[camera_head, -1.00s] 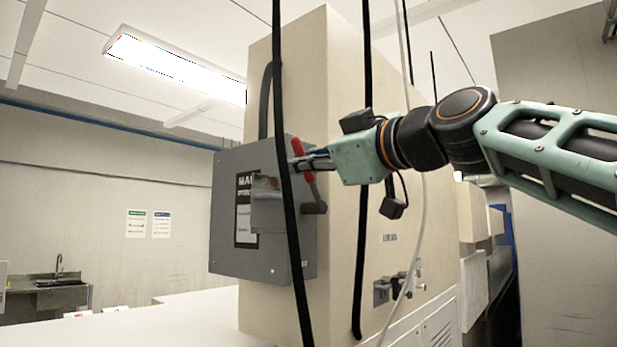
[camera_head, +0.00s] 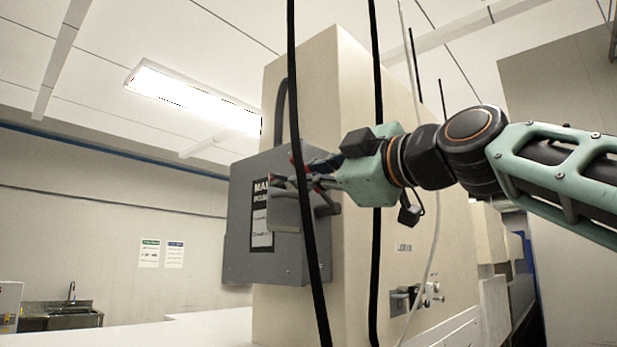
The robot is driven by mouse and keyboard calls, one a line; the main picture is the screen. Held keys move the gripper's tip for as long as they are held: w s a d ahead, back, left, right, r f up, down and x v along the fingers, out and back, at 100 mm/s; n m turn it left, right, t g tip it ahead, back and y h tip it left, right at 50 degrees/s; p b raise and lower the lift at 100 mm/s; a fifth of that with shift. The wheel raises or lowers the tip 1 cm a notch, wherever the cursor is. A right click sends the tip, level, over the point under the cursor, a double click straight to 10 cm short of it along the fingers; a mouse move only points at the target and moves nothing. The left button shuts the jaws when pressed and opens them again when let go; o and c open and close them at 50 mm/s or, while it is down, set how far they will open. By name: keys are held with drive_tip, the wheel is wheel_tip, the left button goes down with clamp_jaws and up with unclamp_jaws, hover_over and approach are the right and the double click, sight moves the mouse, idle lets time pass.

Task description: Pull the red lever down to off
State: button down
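The red lever (camera_head: 292,158) is on the right side of a grey switch box (camera_head: 246,220) fixed to a cream column. Only a sliver of its red shows, by a black cable and my gripper's fingers; its grey pivot arm (camera_head: 326,206) shows below. My gripper (camera_head: 308,172) reaches in from the right at the height of the lever. Its fingers look spread apart, one above the other, around or beside the lever. The cable and fingers hide whether they touch it. How far the lever is tilted cannot be told.
A black cable (camera_head: 309,250) hangs in front of the box and crosses the fingertips. Another black cable (camera_head: 377,270) and a white cable (camera_head: 433,240) hang nearer my wrist. The cream column (camera_head: 300,315) stands behind. Left of the box is open room.

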drive_tip(key=c, duration=2)
unclamp_jaws()
drive_tip(key=shift+o, duration=0.2)
